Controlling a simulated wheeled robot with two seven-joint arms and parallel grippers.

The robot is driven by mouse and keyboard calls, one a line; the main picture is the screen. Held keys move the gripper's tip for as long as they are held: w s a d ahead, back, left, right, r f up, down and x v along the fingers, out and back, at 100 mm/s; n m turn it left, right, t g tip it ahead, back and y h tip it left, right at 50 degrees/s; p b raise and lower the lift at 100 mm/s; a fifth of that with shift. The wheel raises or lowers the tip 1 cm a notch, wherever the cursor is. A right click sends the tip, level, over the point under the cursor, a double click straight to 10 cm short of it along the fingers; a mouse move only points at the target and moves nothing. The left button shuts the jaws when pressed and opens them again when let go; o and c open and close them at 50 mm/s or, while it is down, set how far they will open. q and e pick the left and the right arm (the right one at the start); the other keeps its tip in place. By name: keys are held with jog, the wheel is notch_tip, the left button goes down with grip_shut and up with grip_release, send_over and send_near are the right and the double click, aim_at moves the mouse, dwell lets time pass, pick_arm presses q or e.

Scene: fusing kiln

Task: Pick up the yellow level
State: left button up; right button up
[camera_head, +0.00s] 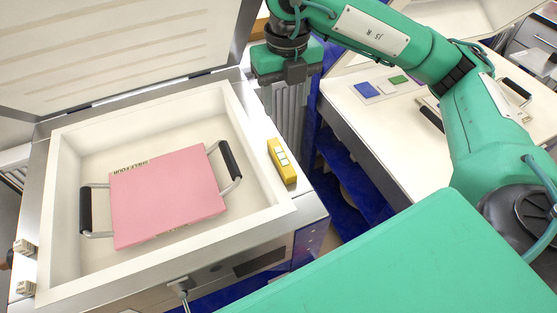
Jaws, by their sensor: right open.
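The yellow level (282,162) lies on the right-hand metal rim of the kiln (258,118), its white vial windows showing. My right gripper (284,92) hangs with its fingers downward, above and beyond the level in the picture, near the kiln's far right corner. It is open and apart from the level, with nothing seen between its fingers. My left gripper is not in view.
The kiln's lid (115,45) stands open at the back left. A pink board (165,200) with two black-gripped handles lies inside the kiln. A white table (405,135) at right holds small blue, white and green tiles. A gap separates table and kiln.

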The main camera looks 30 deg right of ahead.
jog(key=b, duration=0.3)
send_over(282, 158)
notch_tip(282, 158, down, 4)
jog(key=f, duration=0.9)
jog(key=shift+s+f+b, duration=0.3)
jog(key=shift+f, duration=0.25)
notch_tip(282, 158, down, 4)
jog(key=shift+w+f+p, duration=0.15)
jog(key=shift+f+p, duration=0.05)
jog(key=shift+p, duration=0.6)
jog(key=shift+f, duration=0.15)
jog(key=shift+c, duration=1.3)
jog(key=c, duration=0.7)
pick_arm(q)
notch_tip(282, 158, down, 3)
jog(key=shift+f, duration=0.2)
pick_arm(e)
jog(key=shift+c, duration=0.7)
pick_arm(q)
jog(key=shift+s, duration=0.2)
